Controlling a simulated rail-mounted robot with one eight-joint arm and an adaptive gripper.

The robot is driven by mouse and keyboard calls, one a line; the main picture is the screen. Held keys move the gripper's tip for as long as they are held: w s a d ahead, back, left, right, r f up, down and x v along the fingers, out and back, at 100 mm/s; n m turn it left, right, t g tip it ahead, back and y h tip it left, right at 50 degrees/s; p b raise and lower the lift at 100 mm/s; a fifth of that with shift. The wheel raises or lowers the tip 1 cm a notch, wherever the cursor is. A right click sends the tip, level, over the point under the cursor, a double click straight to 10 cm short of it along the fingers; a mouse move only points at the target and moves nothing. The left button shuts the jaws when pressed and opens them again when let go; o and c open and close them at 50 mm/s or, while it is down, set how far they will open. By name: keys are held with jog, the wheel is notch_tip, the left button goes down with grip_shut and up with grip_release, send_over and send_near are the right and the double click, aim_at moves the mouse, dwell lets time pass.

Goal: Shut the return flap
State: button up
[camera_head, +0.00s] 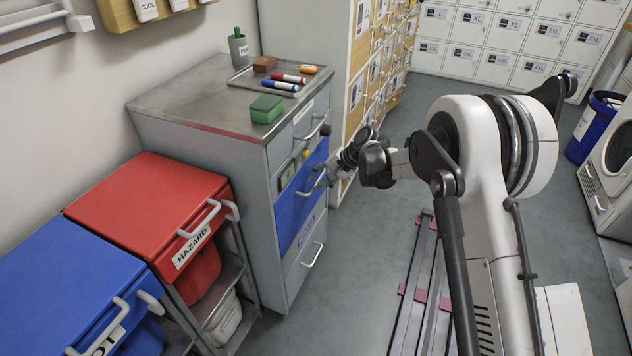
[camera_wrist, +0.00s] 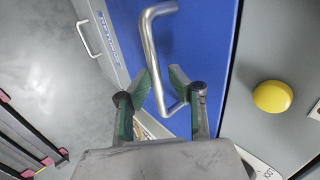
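A blue flap panel (camera_head: 296,206) is on the front of the grey cabinet, below its top drawer. It fills the middle of the wrist view (camera_wrist: 210,50). The head view does not make clear how far it stands open. It has a bent metal bar handle (camera_wrist: 153,62), partly hidden by my gripper in the head view. My gripper (camera_wrist: 162,84) is open at the handle, with one dark green-lined finger on each side of the bar. Gaps show between bar and fingers; contact is hard to tell. In the head view my gripper (camera_head: 324,182) reaches the cabinet front from the right.
A yellow button (camera_wrist: 272,96) is on the grey panel beside the flap. The cabinet top (camera_head: 205,95) holds a tray, markers, a green block and a pen cup. Red (camera_head: 145,205) and blue (camera_head: 60,290) lidded bins stand left. Floor right of the cabinet is clear around my rail.

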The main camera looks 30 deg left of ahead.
jog(key=v, duration=1)
jog(key=shift+r, duration=0.25)
jog(key=shift+d, duration=0.1)
jog(key=s+d+r+t+h+p, duration=0.2)
jog(key=s+d+r, duration=0.2)
jog(key=d+r, duration=0.85)
jog(key=s+d+r+t+h+p, duration=0.15)
jog(key=s+d+r, duration=0.35)
jog(key=d+r, duration=0.75)
jog(key=s+d+r+t+h+p, duration=0.1)
jog(key=s+d+t+h+p, duration=0.3)
jog(key=s+d, duration=2)
jog(key=shift+d+r+m+p, duration=0.3)
jog(key=shift+r+m+p, duration=0.1)
jog(key=shift+p, duration=0.4)
jog(key=shift+h, duration=0.25)
